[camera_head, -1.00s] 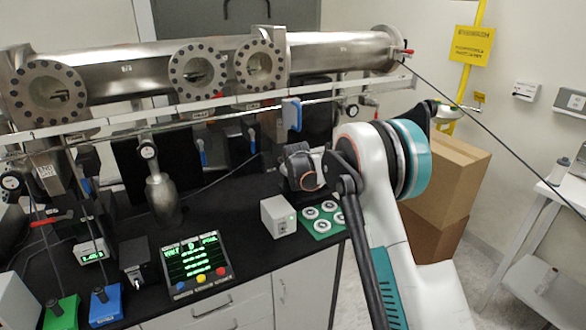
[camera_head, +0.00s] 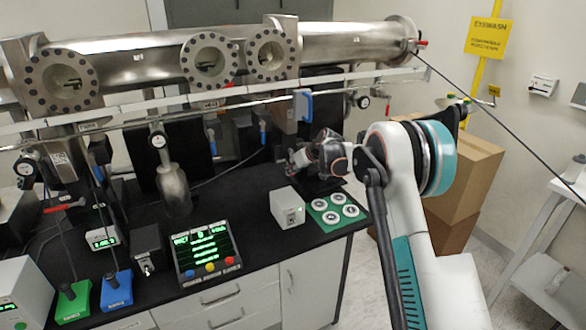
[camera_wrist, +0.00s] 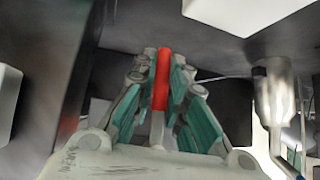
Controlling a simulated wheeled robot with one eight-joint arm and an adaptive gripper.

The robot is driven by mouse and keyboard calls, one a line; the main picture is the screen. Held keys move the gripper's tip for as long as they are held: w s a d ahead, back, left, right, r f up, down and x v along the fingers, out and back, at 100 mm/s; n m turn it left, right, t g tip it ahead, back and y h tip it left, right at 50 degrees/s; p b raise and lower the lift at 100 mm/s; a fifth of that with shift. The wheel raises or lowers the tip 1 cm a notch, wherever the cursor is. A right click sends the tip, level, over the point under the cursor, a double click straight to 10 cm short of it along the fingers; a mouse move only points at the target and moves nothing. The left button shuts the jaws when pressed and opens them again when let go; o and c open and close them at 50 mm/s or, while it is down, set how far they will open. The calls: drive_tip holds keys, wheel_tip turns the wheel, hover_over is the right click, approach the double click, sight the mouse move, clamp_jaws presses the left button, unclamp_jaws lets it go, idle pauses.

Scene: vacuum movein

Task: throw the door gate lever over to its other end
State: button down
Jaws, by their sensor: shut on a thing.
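In the wrist view the door gate lever appears as a red bar (camera_wrist: 161,82) standing between the fingers of my gripper (camera_wrist: 160,72). The green-padded fingers are shut on it, one on each side. The lever's pale lower part shows between the fingers, and its pivot is hidden. In the head view my gripper (camera_head: 298,157) is at the end of my bent arm, below the steel tube and above the back of the black bench. The jaws and the held lever cannot be made out there.
The long steel tube (camera_head: 340,45) and a pale rail (camera_head: 240,90) run above my gripper. On the bench are a small grey box (camera_head: 288,207), a green mat with white rings (camera_head: 325,222) and a display console (camera_head: 205,255). Cardboard boxes (camera_head: 465,180) stand behind my arm.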

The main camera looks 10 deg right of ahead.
drive_tip(key=shift+s+a, duration=0.15)
drive_tip(key=shift+a, duration=0.3)
drive_tip(key=c, duration=1.6)
unclamp_jaws()
drive_tip(key=shift+a, duration=0.1)
drive_tip(key=shift+c, duration=0.2)
drive_tip(key=v, duration=1.2)
